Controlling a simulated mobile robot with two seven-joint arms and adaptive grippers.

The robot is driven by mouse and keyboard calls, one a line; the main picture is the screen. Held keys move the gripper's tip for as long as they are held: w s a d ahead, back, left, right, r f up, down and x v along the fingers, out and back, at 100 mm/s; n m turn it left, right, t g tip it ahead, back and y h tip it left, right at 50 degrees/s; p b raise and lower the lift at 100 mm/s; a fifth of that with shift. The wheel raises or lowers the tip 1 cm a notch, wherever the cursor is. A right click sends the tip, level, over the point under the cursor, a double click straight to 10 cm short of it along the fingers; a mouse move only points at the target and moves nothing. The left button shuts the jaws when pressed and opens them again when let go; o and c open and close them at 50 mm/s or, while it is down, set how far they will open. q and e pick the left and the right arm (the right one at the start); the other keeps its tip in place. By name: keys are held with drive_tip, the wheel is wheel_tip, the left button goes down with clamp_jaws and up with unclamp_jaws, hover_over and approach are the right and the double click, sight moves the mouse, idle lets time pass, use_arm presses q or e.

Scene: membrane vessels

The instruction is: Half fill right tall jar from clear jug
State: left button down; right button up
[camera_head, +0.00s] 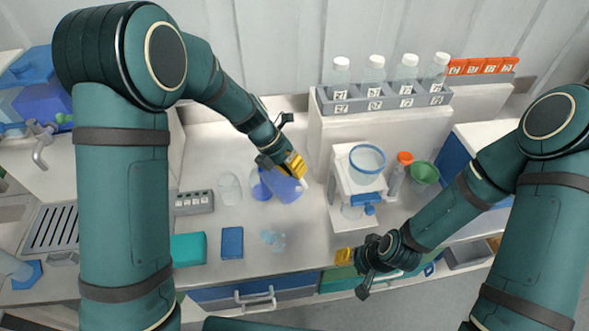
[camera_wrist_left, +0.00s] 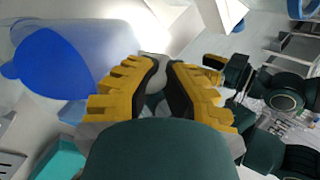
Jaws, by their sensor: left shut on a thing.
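My left gripper (camera_head: 297,166) is shut on the clear jug (camera_head: 284,187), which holds blue liquid and is tilted above the worktop. In the left wrist view my fingers (camera_wrist_left: 165,75) close on a pale part, probably the handle, with the jug's clear wall and blue liquid (camera_wrist_left: 62,62) to the left. A clear, empty-looking tall jar (camera_head: 230,189) stands to the left. Beside the jug's lower left is a blue patch (camera_head: 261,191), seemingly liquid in the right tall jar, whose outline is mostly hidden. My right gripper (camera_head: 345,256) is near the front edge, its opening unclear.
A stand with a blue-rimmed bowl (camera_head: 366,164) is to the right, before a rack (camera_head: 385,104) of capped bottles. A grey block (camera_head: 193,202), teal box (camera_head: 188,249), blue box (camera_head: 232,242) and small clear pieces (camera_head: 272,240) lie left and front. A sink is far left.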

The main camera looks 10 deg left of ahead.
use_arm(q)
drive_tip(key=shift+w+a+r+g+h, duration=0.3)
drive_tip(key=shift+a+g+h, duration=0.2)
drive_tip(key=shift+h, duration=0.3)
drive_tip(key=shift+w+a+r+g+h, duration=0.25)
drive_tip(key=shift+a+g+h, duration=0.2)
drive_tip(key=shift+h, duration=0.35)
idle(2.0)
drive_tip(key=shift+d, duration=0.1)
drive_tip(key=t+y, duration=0.1)
drive_tip(key=y, duration=0.1)
drive_tip(key=d+t+y, duration=0.1)
drive_tip(key=y, duration=0.1)
drive_tip(key=shift+s+d+f, duration=0.1)
drive_tip(key=shift+s+d, duration=0.1)
drive_tip(key=shift+s, duration=0.2)
drive_tip(key=y, duration=0.1)
drive_tip(key=t+y, duration=0.1)
drive_tip(key=y, duration=0.1)
drive_tip(key=d+t+y, duration=0.1)
drive_tip(key=shift+s+f+m, duration=0.3)
drive_tip(key=shift+s+d+t+y, duration=0.1)
drive_tip(key=shift+d+t+y, duration=0.1)
drive_tip(key=shift+t+y, duration=0.55)
drive_tip(key=shift+y, duration=0.25)
drive_tip(key=shift+a, duration=0.1)
